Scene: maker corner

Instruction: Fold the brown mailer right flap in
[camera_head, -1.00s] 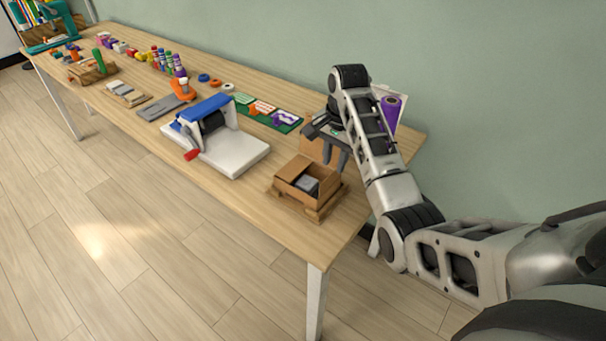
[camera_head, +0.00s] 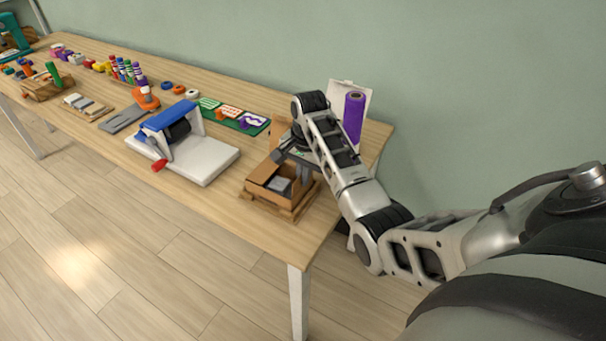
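The brown mailer (camera_head: 265,187) is a small open cardboard box near the right end of the table. A grey item (camera_head: 279,184) lies inside it. A brown flap (camera_head: 280,129) stands up at its far side, partly behind my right gripper. My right gripper (camera_head: 304,171) reaches down at the mailer's right far side, close to its wall. Its fingers are small and partly overlapped, so their opening and any contact with the right flap are unclear. The right flap is mostly hidden by the gripper. My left gripper is out of view.
The mailer rests on a wooden base (camera_head: 299,209). A white and blue device with a red handle (camera_head: 200,160) stands to its left. A purple roll (camera_head: 353,117) stands behind my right arm. A green board (camera_head: 233,117) lies at the back. The table's front edge is close.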

